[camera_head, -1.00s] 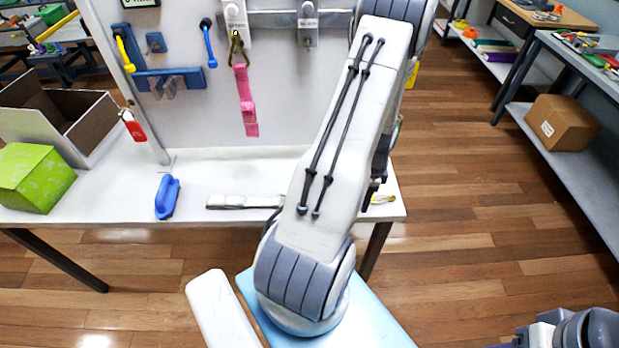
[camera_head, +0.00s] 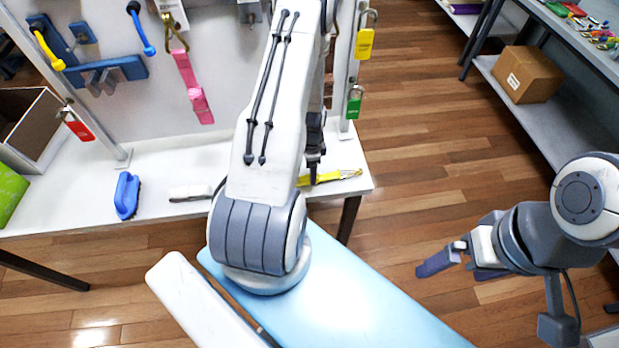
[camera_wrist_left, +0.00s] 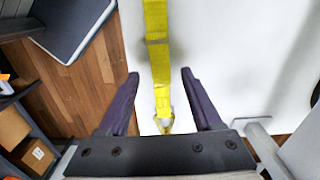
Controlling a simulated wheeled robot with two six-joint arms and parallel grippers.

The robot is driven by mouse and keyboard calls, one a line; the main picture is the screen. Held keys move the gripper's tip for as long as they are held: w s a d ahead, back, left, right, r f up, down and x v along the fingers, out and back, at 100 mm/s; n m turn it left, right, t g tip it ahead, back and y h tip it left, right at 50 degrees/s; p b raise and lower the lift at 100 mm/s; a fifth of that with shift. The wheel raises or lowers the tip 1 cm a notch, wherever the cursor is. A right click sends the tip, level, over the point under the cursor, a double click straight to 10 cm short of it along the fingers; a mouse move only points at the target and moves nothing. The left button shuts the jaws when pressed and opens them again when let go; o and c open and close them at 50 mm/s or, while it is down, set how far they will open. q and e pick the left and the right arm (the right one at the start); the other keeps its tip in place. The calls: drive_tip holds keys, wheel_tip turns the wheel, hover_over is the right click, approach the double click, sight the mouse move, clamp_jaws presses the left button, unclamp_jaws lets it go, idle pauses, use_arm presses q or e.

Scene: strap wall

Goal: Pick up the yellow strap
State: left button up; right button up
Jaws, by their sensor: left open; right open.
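The yellow strap (camera_head: 337,176) lies on the white bench top near its right end, partly hidden by my left arm in the head view. In the left wrist view the strap (camera_wrist_left: 158,62) runs lengthwise between the fingers, with a metal end piece at its lower end. My left gripper (camera_wrist_left: 160,74) is open, one finger on each side of the strap, apart from it in the picture. In the head view only a dark part of this gripper (camera_head: 315,150) shows behind the arm. My right gripper (camera_head: 452,268) is open and empty over the floor at the right.
A blue-handled brush (camera_head: 126,196) and a pale flat item (camera_head: 190,192) lie on the bench (camera_head: 150,160). A pink strap (camera_head: 193,88) hangs from the panel. Yellow (camera_head: 365,44) and green (camera_head: 353,105) padlocks hang at the panel's right post. Open floor lies right of the bench.

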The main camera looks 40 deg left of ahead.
sight(322, 178)
use_arm(q)
drive_tip(key=shift+d+f+p, duration=0.1)
drive_tip(key=shift+f+p, duration=0.2)
drive_tip(key=shift+f, duration=1.5)
clamp_jaws()
drive_tip(key=shift+r, duration=0.1)
